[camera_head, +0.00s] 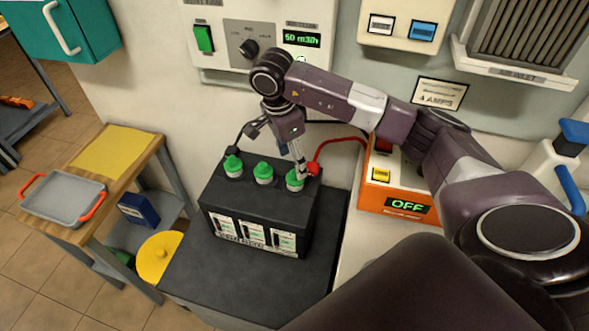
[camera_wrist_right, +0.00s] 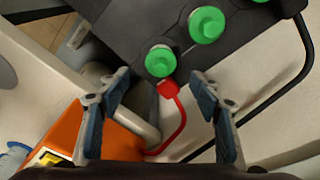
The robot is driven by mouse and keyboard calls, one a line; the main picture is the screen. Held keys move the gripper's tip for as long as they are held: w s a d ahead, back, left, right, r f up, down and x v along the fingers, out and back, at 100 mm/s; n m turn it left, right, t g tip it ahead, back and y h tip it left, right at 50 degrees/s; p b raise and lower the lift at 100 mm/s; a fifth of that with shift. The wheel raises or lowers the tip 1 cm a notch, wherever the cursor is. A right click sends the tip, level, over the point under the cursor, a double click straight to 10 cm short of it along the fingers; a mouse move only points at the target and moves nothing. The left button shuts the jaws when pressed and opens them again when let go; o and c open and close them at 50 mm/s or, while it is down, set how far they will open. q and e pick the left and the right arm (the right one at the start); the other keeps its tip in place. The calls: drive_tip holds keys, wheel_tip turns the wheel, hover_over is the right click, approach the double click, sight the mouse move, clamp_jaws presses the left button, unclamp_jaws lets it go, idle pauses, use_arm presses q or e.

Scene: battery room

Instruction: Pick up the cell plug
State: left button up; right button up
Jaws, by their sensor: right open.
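Three green cell plugs stand in a row on top of a black battery (camera_head: 262,207): left (camera_head: 233,166), middle (camera_head: 263,173) and right (camera_head: 294,180). In the right wrist view two show clearly, the near one (camera_wrist_right: 160,61) and another (camera_wrist_right: 207,24), with a sliver of the third at the top edge. My right gripper (camera_head: 298,160) points down at the right plug in the head view. Its fingers (camera_wrist_right: 161,85) are apart with nothing held between them, and the near plug shows ahead of the gap. My left gripper is not in view.
A red clamp (camera_head: 313,168) with a red cable sits beside the right plug; a black cable is at the battery's left. An orange charger (camera_head: 398,201) reading OFF stands right. A grey tray (camera_head: 64,199) with red handles is on the left table. Wall panels are behind.

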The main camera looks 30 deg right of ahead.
sight(295, 176)
drive_tip(key=shift+s+f, duration=0.15)
drive_tip(key=shift+f, duration=0.25)
drive_tip(key=shift+d+f+p, duration=0.1)
drive_tip(key=shift+f+p, duration=0.3)
drive_tip(key=shift+p, duration=0.1)
drive_tip(key=f, duration=0.2)
drive_tip(key=f+p, duration=0.1)
drive_tip(key=f, duration=0.1)
drive_tip(key=shift+d, duration=0.4)
drive_tip(key=shift+w+f, duration=0.1)
drive_tip(key=shift+w, duration=0.1)
drive_tip(key=shift+c, duration=0.7)
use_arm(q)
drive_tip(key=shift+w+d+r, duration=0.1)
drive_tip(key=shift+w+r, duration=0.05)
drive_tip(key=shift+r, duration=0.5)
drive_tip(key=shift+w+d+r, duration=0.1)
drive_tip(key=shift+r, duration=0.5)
use_arm(e)
drive_tip(key=c, duration=0.8)
